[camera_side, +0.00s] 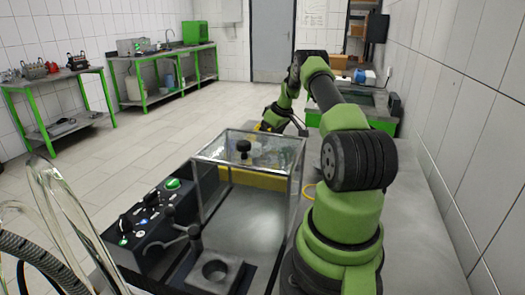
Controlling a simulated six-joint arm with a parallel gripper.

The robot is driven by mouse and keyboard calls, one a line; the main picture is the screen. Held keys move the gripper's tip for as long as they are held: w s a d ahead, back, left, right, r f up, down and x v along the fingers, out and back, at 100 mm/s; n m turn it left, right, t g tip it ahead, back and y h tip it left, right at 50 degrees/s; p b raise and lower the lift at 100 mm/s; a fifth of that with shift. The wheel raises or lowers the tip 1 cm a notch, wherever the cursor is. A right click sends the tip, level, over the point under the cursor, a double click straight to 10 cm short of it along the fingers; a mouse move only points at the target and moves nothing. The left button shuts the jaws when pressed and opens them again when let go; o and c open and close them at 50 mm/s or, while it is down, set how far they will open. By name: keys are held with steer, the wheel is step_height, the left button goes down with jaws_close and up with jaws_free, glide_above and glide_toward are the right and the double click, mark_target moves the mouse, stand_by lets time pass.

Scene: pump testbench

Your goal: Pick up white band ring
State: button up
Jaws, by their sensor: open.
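I cannot make out a white band ring in the side view.
A clear-walled box (208,190) with a black knob on top stands mid-bench. A black control panel (140,222) with knobs is at its left. Clear and grey hoses (68,215) fill the lower left. Free grey table (425,225) lies right of my arm.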

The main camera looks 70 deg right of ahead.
steer(key=shift+x, duration=3.1)
steer(key=shift+d, duration=0.1)
steer(key=c, duration=1.1)
